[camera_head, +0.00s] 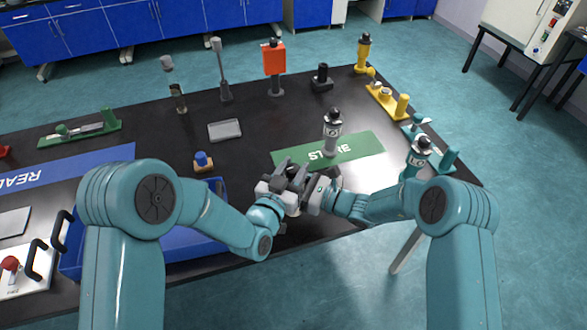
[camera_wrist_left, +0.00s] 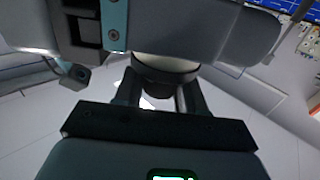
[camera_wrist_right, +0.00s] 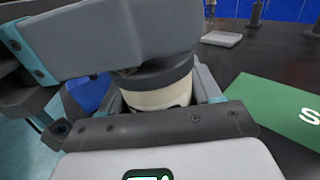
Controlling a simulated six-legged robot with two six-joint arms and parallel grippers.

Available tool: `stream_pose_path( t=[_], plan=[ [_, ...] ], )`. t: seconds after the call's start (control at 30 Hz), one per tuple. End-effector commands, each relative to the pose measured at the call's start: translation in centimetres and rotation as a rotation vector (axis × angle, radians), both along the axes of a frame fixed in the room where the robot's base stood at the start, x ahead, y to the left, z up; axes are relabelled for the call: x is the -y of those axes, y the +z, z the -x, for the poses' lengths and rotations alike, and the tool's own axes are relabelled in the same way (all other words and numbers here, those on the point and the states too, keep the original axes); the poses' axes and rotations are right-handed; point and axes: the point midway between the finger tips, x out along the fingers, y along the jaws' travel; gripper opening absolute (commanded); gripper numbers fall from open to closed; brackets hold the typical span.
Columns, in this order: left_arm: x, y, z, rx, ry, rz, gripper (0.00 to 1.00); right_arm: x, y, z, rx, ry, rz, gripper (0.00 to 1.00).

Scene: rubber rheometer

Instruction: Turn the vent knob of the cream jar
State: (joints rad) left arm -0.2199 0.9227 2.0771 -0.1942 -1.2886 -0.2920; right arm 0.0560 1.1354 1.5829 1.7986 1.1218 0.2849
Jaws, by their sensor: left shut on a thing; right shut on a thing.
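The cream jar (camera_wrist_right: 160,96) shows in the right wrist view as a short cream cylinder under a dark cap-like part, which I take as the vent knob (camera_wrist_right: 158,72). My right gripper (camera_head: 322,192) is shut around the cream body. My left gripper (camera_head: 292,183) is shut at the jar's dark end, with its fingers across it from the other side. In the left wrist view the dark end (camera_wrist_left: 164,78) sits between the left fingertips, with a strip of cream body (camera_wrist_left: 166,62) beyond. In the head view the two grippers meet and mostly hide the jar.
A grey-and-black bottle (camera_head: 332,132) stands on the green mat (camera_head: 362,146) just behind the grippers. The blue tray (camera_head: 190,246) lies left, under my left arm. A small blue-topped part (camera_head: 203,160) and a grey tray (camera_head: 225,130) are farther back. Yellow and teal fixtures line the right edge.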

Motion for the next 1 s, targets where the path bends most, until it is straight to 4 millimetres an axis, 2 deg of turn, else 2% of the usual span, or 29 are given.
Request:
stream_pose_path(
  t=[0.27, 0.3, 0.37, 0.63, 0.73, 0.87, 1.0],
  plan=[
    [0.0, 0.0, 0.0, 0.000, -0.011, -0.001, 0.09, 0.0, 0.0, 0.0, 0.000, 0.000, 0.000, 0.28],
    [0.0, 0.0, 0.0, 0.000, -0.010, -0.001, 0.43, 0.0, 0.0, 0.0, 0.000, 0.000, 0.000, 0.28],
    [0.0, 0.0, 0.0, 0.000, -0.010, -0.001, 0.60, 0.0, 0.0, 0.0, 0.000, 0.000, 0.000, 0.28],
    [0.0, 0.0, 0.1, -0.001, -0.010, 0.000, 0.60, 0.0, 0.0, 0.0, 0.000, 0.000, 0.000, 0.28],
    [-0.3, -0.1, 0.6, -0.002, -0.010, -0.001, 0.60, 0.0, 0.0, 0.0, 0.000, 0.000, 0.000, 0.28],
    [-1.3, 0.0, 2.7, -0.003, -0.010, 0.000, 0.60, 0.0, 0.0, 0.0, 0.000, 0.000, 0.000, 0.28],
    [-2.8, -0.1, 5.7, -0.004, -0.009, -0.001, 0.60, 0.0, 0.0, 0.0, 0.000, 0.000, 0.000, 0.28]
  ],
)
